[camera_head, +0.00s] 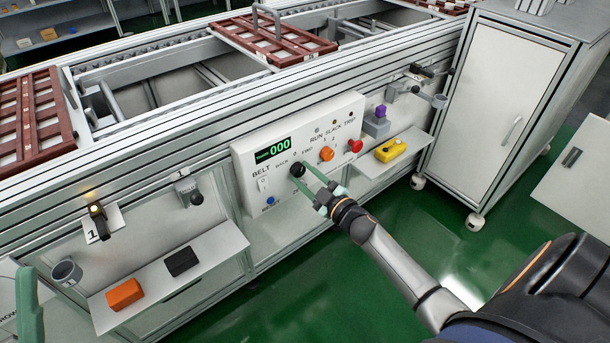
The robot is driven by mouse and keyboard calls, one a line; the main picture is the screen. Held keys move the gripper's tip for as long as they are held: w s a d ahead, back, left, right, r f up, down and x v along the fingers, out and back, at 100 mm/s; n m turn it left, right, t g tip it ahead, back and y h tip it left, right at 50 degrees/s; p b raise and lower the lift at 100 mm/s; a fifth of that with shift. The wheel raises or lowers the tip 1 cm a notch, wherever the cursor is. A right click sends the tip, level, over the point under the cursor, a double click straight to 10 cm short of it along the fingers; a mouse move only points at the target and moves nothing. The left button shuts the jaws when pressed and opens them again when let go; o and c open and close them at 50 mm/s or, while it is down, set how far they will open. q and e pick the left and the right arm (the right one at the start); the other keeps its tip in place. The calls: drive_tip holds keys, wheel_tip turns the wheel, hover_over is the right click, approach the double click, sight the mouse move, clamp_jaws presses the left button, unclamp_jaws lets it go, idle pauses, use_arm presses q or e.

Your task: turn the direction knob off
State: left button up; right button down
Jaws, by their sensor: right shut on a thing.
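The white control panel (244,160) is on the side of the conveyor frame. Its green display (273,149) reads 000. The direction knob (297,170) is a small black knob below a row of small lettering that seems to start with BACK. My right gripper (304,173) reaches in from the lower right, its pale green fingers shut on this knob. The fingers partly cover the knob, so I cannot tell which way it points. One pale green finger of my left gripper (29,306) shows at the lower left edge, away from the panel.
An orange knob (326,154) and a red button (355,146) are close to the right of my gripper. A white switch (263,184) and blue button (270,201) are to the left. Shelves hold an orange block (124,295), a black block (181,262) and a yellow device (391,150).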

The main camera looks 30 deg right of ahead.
drive_tip(key=shift+n, duration=1.6)
drive_tip(key=shift+c, duration=1.9)
unclamp_jaws()
drive_tip(key=shift+s, duration=0.1)
drive_tip(key=s+p, duration=0.3)
drive_tip(key=s, duration=0.9)
drive_tip(key=shift+s+d, duration=0.2)
drive_tip(key=shift+d, duration=0.25)
